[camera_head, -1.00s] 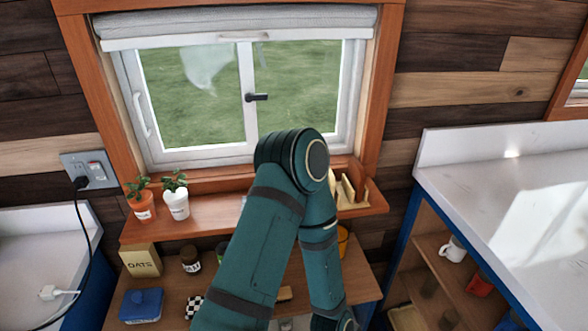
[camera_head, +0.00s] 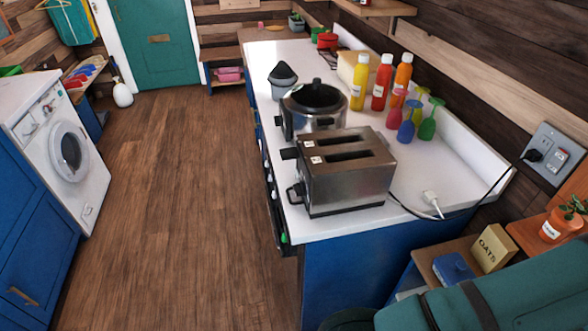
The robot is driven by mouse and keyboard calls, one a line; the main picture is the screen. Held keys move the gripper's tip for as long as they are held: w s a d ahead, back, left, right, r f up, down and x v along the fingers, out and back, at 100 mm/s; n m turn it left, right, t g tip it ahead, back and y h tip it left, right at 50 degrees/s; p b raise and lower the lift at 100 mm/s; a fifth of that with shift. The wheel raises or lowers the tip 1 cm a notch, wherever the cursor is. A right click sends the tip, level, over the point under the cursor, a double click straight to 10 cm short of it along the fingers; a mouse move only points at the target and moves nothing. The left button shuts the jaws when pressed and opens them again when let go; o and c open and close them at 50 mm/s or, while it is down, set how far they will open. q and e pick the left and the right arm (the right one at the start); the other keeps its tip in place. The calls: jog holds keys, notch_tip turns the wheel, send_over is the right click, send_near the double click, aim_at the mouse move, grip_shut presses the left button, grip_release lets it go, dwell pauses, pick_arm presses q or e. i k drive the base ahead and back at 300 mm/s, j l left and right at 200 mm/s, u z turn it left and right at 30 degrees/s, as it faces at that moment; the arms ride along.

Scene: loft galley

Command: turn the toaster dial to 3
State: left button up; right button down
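The toaster (camera_head: 348,178) is a brushed-metal box with two slots on top. It stands on the near end of the white counter (camera_head: 300,224). Black controls stick out from its left end: a lever (camera_head: 289,153) high up and a black part (camera_head: 296,193) lower down. I cannot tell which part is the dial, and no dial number can be read. A teal link of my arm crosses the lower right corner. Neither gripper is in view.
A steel cooker with a black lid (camera_head: 314,102) stands just behind the toaster. Sauce bottles (camera_head: 381,82) and coloured glasses (camera_head: 407,127) stand to its right. A cord (camera_head: 450,212) runs from the wall socket (camera_head: 551,155). The wooden floor (camera_head: 190,190) left of the counter is clear.

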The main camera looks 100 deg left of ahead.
aim_at(300, 189)
jog(key=u, duration=2.95)
